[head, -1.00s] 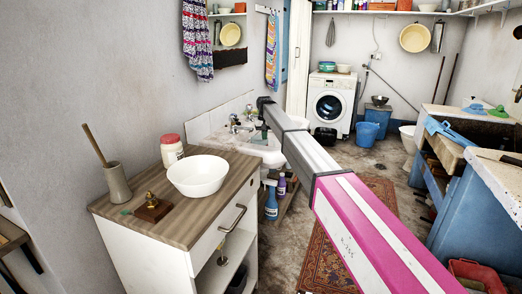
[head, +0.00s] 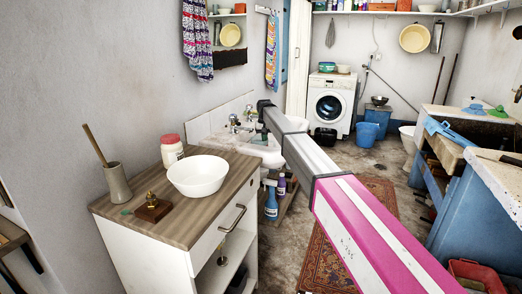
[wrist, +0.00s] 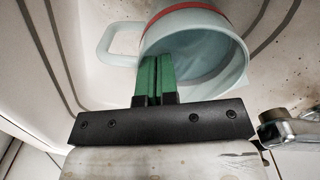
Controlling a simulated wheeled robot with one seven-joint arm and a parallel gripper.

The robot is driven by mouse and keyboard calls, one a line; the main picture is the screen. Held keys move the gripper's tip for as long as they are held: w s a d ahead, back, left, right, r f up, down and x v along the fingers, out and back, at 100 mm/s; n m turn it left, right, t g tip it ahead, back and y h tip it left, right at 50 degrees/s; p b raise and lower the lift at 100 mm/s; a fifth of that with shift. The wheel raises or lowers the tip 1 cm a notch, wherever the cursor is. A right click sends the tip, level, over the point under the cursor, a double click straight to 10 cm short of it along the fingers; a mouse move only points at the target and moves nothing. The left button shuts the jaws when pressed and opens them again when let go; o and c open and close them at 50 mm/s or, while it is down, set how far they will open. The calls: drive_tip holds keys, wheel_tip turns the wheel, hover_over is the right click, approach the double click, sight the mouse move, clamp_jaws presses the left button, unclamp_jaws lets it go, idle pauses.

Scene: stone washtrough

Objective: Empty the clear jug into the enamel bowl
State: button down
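The clear jug (wrist: 205,38) is a pale blue, see-through vessel with a red band and a handle on the left; it is in the pale washbasin in the wrist view. My gripper (wrist: 157,58) has two green fingers close together at the jug's rim near the handle. They look shut on the jug's wall, though the contact is partly hidden. In the head view the gripper (head: 264,132) hangs over the basin, and the jug cannot be made out. A white bowl (head: 198,176), likely the enamel bowl, stands empty on the wooden cabinet top.
The cabinet top (head: 185,225) also holds a red-lidded jar (head: 172,152), a brush holder (head: 117,183) and a small brass object on a wooden block (head: 153,208). A metal tap (wrist: 285,130) is close to the gripper's right. The basin (head: 262,152) adjoins the cabinet.

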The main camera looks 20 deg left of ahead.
drive_tip(key=shift+s+d+f, duration=0.1)
drive_tip(key=shift+d+f, duration=0.45)
drive_tip(key=shift+d, duration=0.05)
drive_tip(key=shift+d+r, duration=0.2)
drive_tip(key=shift+d, duration=0.05)
drive_tip(key=shift+d, duration=0.4)
drive_tip(key=shift+s+d+r, duration=0.1)
drive_tip(key=shift+s+d, duration=0.05)
drive_tip(key=shift+d, duration=1.85)
wheel_tip(320, 180, up, 10)
drive_tip(key=shift+a, duration=0.3)
idle(1.2)
